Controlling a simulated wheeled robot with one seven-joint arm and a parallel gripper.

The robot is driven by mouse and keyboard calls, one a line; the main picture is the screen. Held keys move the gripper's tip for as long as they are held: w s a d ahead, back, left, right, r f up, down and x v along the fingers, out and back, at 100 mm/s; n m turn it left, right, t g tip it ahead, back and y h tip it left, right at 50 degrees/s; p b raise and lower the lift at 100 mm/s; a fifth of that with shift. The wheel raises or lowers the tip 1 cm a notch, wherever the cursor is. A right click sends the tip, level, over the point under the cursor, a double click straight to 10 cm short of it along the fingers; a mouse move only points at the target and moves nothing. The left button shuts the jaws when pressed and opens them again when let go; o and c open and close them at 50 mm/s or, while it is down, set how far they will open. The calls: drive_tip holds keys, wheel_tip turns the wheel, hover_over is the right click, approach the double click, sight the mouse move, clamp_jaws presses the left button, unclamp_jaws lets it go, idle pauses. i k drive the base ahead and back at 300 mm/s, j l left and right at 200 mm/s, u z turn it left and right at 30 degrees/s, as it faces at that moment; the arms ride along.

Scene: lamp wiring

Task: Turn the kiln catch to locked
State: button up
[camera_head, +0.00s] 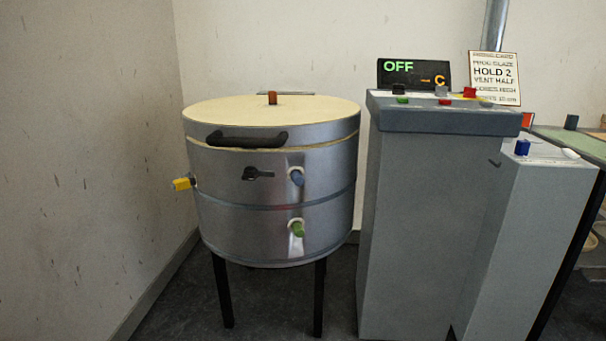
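The kiln (320,200) is a round silver drum on black legs at the left. Its pale lid (225,113) lies on top and looks closed, with a black bar handle (246,139) at the front rim. The kiln catch looks to be the small black lever (258,174) on the front wall below the handle. The lever lies about level, its round hub at the left and its arm pointing right. I cannot tell from this whether it is locked. My gripper is not in view.
A blue plug (297,177) and green plug (298,229) stick out of the kiln front, a yellow one (183,184) at its left. A grey control cabinet (410,220) stands close right, its display (413,74) reading OFF. Walls are close behind and left.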

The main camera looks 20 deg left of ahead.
sight(251, 173)
drive_tip(key=u, duration=1.35)
drive_tip(key=i+j+z, duration=0.1)
drive_tip(key=z, duration=0.35)
drive_tip(key=j+z, duration=0.45)
drive_tip(key=i+j+z, duration=0.1)
drive_tip(key=z, duration=0.35)
drive_tip(key=k+j, duration=0.05)
drive_tip(key=j, duration=0.05)
